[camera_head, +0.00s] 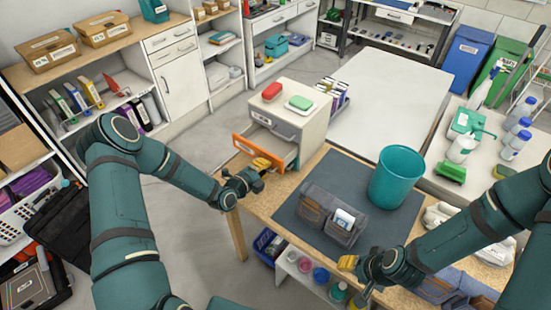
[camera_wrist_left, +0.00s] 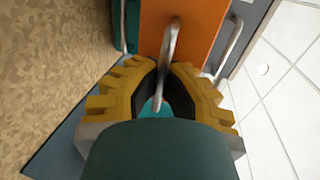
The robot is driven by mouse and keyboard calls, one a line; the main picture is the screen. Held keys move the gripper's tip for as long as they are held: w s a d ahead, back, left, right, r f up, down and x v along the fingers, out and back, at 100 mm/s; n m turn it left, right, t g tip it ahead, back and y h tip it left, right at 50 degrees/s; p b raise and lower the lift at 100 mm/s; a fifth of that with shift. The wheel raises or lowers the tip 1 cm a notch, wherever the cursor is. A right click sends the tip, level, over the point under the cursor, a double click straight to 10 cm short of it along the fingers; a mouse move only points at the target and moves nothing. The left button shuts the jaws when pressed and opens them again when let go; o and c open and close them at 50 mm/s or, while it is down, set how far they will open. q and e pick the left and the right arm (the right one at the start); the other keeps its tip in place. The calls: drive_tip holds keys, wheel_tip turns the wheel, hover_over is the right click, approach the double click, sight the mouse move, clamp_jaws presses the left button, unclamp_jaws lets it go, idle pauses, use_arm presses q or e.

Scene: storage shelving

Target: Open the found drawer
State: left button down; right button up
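A small pale cabinet (camera_head: 302,113) stands on the wooden table. Its orange drawer (camera_head: 250,152) sticks out of the front, and part of its inside shows from above. My left gripper (camera_head: 262,164) is at the drawer's front. In the left wrist view, the orange front (camera_wrist_left: 190,25) lies ahead, and its metal handle (camera_wrist_left: 170,45) passes between the yellow fingertips (camera_wrist_left: 164,68), which close in on it. My right gripper (camera_head: 347,263) is low near the table's front edge, away from the cabinet; its finger opening is not clear.
A grey organizer (camera_head: 332,214) and teal bin (camera_head: 396,177) stand on the dark mat (camera_head: 375,225) to the right. Floor (camera_head: 185,220) is free left of the table.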

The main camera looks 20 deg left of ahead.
use_arm(q)
drive_tip(key=c, duration=1.5)
unclamp_jaws()
drive_tip(key=shift+s+a, duration=0.15)
drive_tip(key=shift+s, duration=0.45)
drive_tip(key=o, duration=0.4)
drive_tip(key=shift+r, duration=0.1)
drive_tip(key=shift+w, duration=0.15)
drive_tip(key=v, duration=1.2)
